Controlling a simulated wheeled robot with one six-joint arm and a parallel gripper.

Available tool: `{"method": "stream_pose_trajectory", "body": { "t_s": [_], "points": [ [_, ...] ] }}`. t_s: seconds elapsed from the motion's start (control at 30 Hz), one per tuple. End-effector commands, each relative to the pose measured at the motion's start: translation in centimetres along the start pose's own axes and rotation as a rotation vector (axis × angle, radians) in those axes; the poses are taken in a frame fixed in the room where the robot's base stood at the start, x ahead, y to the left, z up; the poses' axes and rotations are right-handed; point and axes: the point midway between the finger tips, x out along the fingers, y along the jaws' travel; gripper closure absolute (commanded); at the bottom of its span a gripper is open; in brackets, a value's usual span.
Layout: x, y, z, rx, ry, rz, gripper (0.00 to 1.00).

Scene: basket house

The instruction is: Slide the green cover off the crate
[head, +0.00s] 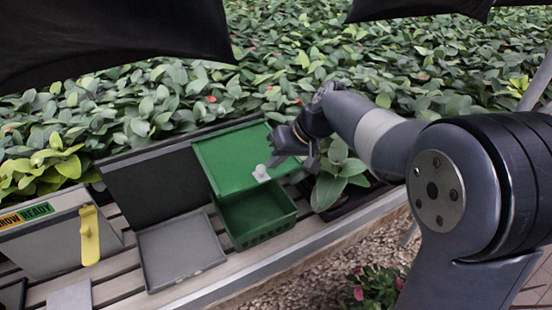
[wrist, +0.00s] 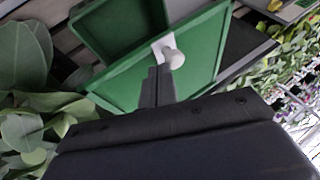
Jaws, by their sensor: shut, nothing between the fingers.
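The green crate (head: 250,229) stands open at its near part on the slatted bench. The green cover (head: 221,160) lies over its far part and reaches back toward the plants, so the near inside of the crate shows. A pale knob (head: 261,173) sits at the cover's near edge; in the wrist view the knob (wrist: 174,59) is beside my fingertips. My gripper (head: 283,166) is shut and empty, just right of the knob. In the wrist view my gripper (wrist: 158,72) reaches over the cover (wrist: 204,73); I cannot tell whether it touches the knob.
A grey tray (head: 180,250) and a dark upright panel (head: 155,186) are left of the crate. A white box with a yellow handle (head: 89,236) is farther left. A potted plant (head: 338,175) stands close right of the crate. Dense leaves fill the back.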

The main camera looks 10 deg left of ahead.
Motion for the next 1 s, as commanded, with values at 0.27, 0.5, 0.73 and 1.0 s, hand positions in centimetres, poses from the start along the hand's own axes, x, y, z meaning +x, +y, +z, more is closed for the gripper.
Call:
{"method": "stream_pose_trajectory", "body": {
  "t_s": [0.27,0.5,0.73,1.0],
  "points": [
    [0.8,-1.6,0.3,-0.004,-0.001,-0.001,1.0],
    [3.0,-7.1,1.2,-0.009,-0.003,-0.003,1.0],
    [5.7,-13.9,2.3,-0.009,-0.004,-0.004,1.0],
    [8.1,-20.1,3.2,-0.007,-0.003,-0.002,1.0]
  ]
}}
